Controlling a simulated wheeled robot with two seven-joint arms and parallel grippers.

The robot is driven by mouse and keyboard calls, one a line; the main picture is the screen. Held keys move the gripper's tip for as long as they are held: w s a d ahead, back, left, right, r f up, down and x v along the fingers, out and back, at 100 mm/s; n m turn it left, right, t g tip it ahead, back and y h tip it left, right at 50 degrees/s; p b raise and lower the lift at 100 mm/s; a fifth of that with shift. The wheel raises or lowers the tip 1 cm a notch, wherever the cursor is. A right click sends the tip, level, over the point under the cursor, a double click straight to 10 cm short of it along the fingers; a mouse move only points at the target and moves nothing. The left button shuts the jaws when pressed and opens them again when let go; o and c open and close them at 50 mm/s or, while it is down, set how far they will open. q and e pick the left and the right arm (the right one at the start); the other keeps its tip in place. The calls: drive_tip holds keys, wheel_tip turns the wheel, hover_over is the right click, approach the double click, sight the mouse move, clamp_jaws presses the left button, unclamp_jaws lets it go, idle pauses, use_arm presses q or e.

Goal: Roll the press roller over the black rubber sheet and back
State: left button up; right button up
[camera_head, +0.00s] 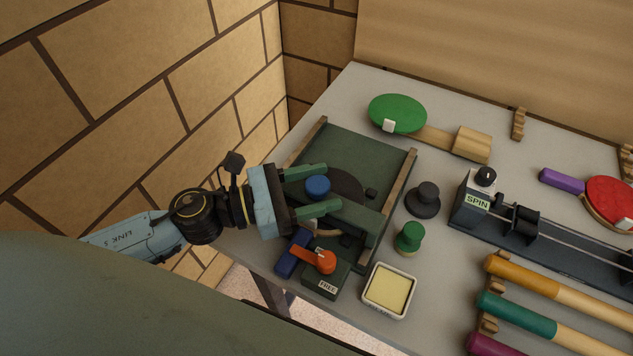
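The press roller (352,222) shows as a dark green bar lying across the green press bed, between its wooden rails. A blue knob (318,186) stands above it. The black rubber sheet (346,186) is a dark rounded patch on the bed behind the bar, partly hidden by the knob and bar. My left gripper (322,188) reaches in from the left with one green finger on each side of the knob. The knob fills the gap between the fingers, so the gripper looks shut on it. My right gripper is not in view.
A grey box with an orange lever, marked FREE (328,281), and a cream pad in a white tray (369,306) sit in front. A green paddle (397,113) lies behind; a brick wall is left.

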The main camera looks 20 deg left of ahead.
use_arm(q)
drive_tip(key=shift+w+r, duration=0.1)
drive_tip(key=shift+a, duration=0.1)
drive_tip(key=shift+s+a, duration=0.25)
drive_tip(key=shift+a, duration=0.1)
drive_tip(key=b+v, duration=0.3)
drive_tip(key=v, duration=0.9)
drive_tip(key=shift+s, duration=0.25)
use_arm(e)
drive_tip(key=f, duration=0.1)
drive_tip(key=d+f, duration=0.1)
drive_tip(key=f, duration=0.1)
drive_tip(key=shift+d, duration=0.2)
use_arm(q)
drive_tip(key=shift+a, duration=0.1)
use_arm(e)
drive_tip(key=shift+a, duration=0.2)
